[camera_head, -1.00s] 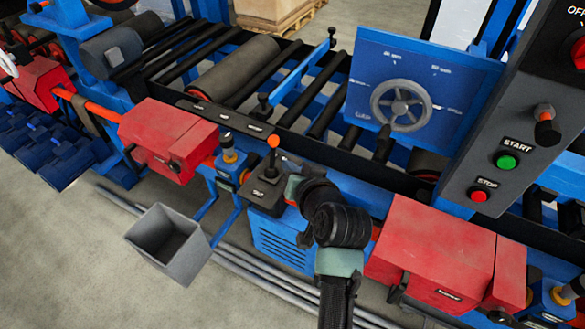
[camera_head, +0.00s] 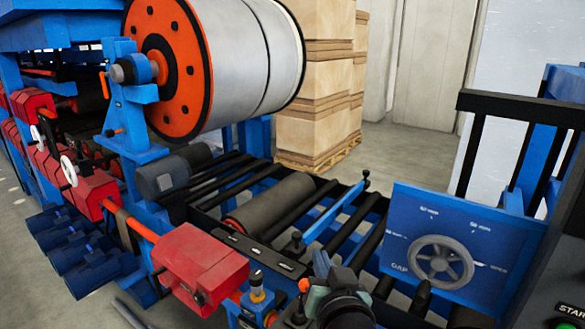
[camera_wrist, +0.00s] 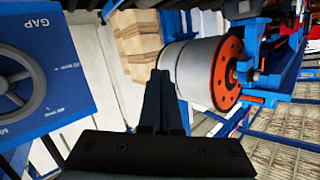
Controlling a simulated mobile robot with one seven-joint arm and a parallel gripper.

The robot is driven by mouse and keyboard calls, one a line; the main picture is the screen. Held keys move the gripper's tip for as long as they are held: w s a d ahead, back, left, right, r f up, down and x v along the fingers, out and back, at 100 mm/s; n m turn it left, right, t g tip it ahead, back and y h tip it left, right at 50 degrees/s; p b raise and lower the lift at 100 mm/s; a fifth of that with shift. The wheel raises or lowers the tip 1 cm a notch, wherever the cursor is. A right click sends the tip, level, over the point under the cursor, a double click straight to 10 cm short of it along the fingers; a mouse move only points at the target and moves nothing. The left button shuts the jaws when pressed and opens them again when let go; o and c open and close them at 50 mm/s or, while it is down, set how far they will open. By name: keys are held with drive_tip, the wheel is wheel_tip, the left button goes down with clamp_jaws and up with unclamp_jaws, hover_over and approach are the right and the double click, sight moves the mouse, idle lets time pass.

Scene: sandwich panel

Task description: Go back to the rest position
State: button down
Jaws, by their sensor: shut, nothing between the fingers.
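My gripper (camera_wrist: 160,100) shows in the wrist view as dark fingers held together, with nothing between them. It points out over open space, and no machine part touches the fingertips in that view. In the head view part of my arm (camera_head: 340,305) shows at the bottom edge, in front of the roller bed; the fingertips cannot be made out there.
A blue panel with a grey handwheel (camera_head: 440,262) stands at the right. A red box (camera_head: 200,268) is at the lower left. A large metal roll with an orange end (camera_head: 170,70) stands behind. Stacked cartons (camera_head: 315,95) are at the back.

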drive_tip(key=s+a+r+n+t, duration=0.1)
drive_tip(key=s+a+r+t, duration=0.15)
drive_tip(key=r, duration=0.75)
drive_tip(key=s+a+r+n+t, duration=0.1)
drive_tip(key=s+r+t, duration=0.15)
drive_tip(key=r, duration=0.85)
drive_tip(key=s+a+r+t+h, duration=0.1)
drive_tip(key=s+r+t, duration=0.5)
drive_tip(key=s+r, duration=0.7)
wheel_tip(320, 180, up, 4)
drive_tip(key=shift+s+a+f+t+h, duration=0.25)
drive_tip(key=shift+a+t+h, duration=0.05)
drive_tip(key=shift+a+t, duration=0.1)
drive_tip(key=shift+d, duration=0.1)
